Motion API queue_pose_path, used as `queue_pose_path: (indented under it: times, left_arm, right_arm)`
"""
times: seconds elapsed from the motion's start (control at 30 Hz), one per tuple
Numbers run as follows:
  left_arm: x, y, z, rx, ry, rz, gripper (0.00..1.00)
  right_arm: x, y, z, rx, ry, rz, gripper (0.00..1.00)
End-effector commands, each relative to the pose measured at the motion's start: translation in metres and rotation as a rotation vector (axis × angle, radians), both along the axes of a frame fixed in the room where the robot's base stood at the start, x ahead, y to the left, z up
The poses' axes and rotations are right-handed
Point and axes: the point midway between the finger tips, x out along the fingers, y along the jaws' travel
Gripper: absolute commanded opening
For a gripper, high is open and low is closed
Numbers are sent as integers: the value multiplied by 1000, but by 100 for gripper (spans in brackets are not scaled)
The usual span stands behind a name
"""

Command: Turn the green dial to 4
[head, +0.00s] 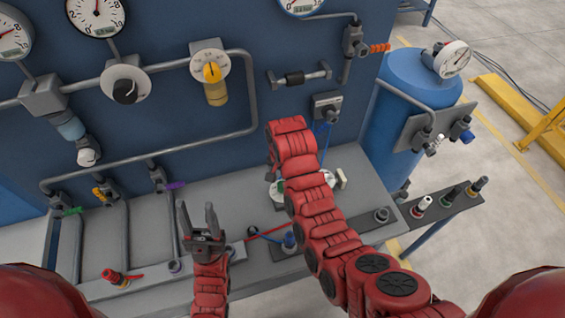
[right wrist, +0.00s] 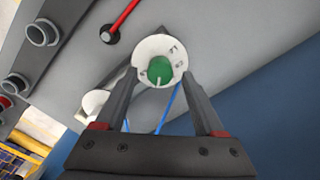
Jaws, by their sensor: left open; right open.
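The green dial (right wrist: 160,69) sits on a round white plate (right wrist: 147,47) with small dark marks, too small to read. A pale line on the dial points toward the bottom of the right wrist view. My right gripper (right wrist: 159,77) is open, its two fingers on either side of the dial in that view, with nothing held. I cannot tell whether they touch it. In the head view my right arm hides that gripper and most of the dial; a bit of green (head: 280,187) shows beside the arm. My left gripper (head: 202,222) is open and empty above the bench's front.
A black dial (head: 125,91) and a yellow dial (head: 212,72) are on the blue panel among grey pipes. A red-handled valve (head: 118,277) is at the bench's front left. A blue cable (right wrist: 172,108) runs near the green dial. A blue tank (head: 420,85) stands at right.

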Motion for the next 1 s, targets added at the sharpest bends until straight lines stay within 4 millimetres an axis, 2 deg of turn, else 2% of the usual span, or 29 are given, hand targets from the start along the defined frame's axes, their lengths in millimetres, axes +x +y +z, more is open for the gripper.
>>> queue_pose_path:
  times: [0.03,0.2,0.37,0.63,1.0]
  left_arm:
    - [0,0,14,0,0,0,49]
    - [0,0,51,0,0,0,49]
    - [0,0,78,0,0,0,49]
    - [0,0,98,0,0,0,49]
    - [0,0,98,0,0,0,49]
  right_arm:
    - [1,-1,15,1,0,-2,71]
    - [1,0,57,3,0,-2,71]
    - [1,0,95,4,-2,-2,71]
    - [1,-1,141,3,-1,-1,71]
    - [0,0,164,0,-1,0,71]
